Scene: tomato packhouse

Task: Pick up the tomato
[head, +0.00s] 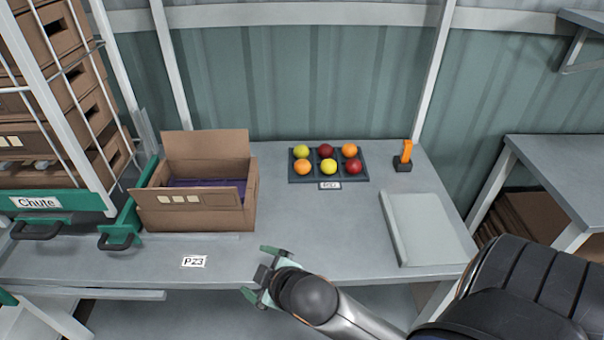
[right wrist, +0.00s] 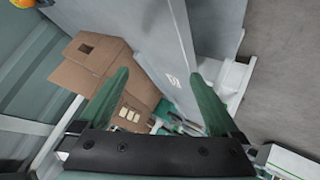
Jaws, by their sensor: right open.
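Several tomatoes sit in a dark tray (head: 291,178) at the back middle of the bench in the head view. The back row holds a yellow tomato (head: 301,151), a red tomato (head: 325,150) and an orange tomato (head: 349,150). The front row holds an orange tomato (head: 303,167), a yellow tomato (head: 328,166) and a red tomato (head: 354,166). My right gripper (head: 262,273) is open and empty near the bench's front edge, well short of the tray. Its spread fingers show in the right wrist view (right wrist: 158,76). My left gripper is not seen.
An open cardboard box (head: 210,213) with a purple inside stands left of the tray. An orange-handled tool (head: 406,152) and a pale flat panel (head: 425,230) lie to the right. A crate rack (head: 60,201) marked Chute stands at left. The bench's middle is clear.

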